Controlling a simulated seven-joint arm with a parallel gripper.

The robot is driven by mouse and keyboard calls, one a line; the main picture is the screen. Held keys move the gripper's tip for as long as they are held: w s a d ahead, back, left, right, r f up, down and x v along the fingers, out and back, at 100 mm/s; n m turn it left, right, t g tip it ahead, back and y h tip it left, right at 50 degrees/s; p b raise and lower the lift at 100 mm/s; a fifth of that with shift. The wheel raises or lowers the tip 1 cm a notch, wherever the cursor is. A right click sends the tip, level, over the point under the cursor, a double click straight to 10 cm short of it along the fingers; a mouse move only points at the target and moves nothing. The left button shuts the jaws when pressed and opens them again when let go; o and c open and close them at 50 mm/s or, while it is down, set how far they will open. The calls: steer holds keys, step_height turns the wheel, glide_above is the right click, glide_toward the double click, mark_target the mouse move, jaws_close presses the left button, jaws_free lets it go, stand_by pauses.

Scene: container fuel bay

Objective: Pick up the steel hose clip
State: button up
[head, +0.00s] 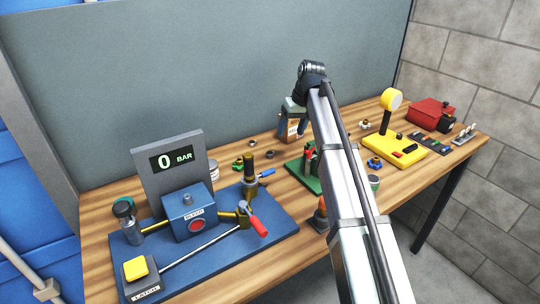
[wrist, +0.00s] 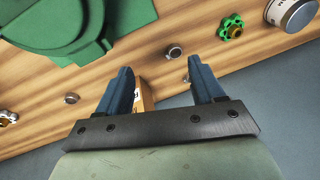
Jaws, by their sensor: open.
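My gripper (wrist: 160,66) is open, its two blue fingers spread apart in the wrist view. A small grey metal ring-like piece (wrist: 175,52) lies on the wooden bench just past the gap between the fingertips, apart from both. A second small dark metal piece (wrist: 71,98) lies to the left of the fingers. I cannot tell which of these is the steel hose clip. In the head view my gripper (head: 294,108) hangs over the back of the bench, partly hidden by my arm. Small metal rings (head: 268,172) lie on the bench left of it there.
A brown box (wrist: 145,99) shows between the fingers. A green stand (wrist: 75,30), a green handwheel piece (wrist: 232,27) and a round tin (wrist: 290,12) are nearby.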

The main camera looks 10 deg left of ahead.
steer(key=m, duration=0.7)
steer(key=m+y, duration=0.1)
steer(key=m, duration=2.1)
glide_toward(270, 152)
steer(key=f, duration=0.3)
steer(key=shift+s+a+t, duration=0.25)
steer(key=shift+s+t, duration=0.05)
steer(key=shift+t, duration=0.1)
steer(key=shift+a+x, duration=0.2)
steer(key=shift+x, duration=2.4)
steer(key=shift+w+r, duration=0.1)
steer(key=shift+r, duration=0.05)
steer(key=shift+c, duration=0.3)
steer(key=c, duration=1)
steer(key=shift+r, duration=0.1)
steer(key=shift+c, duration=0.2)
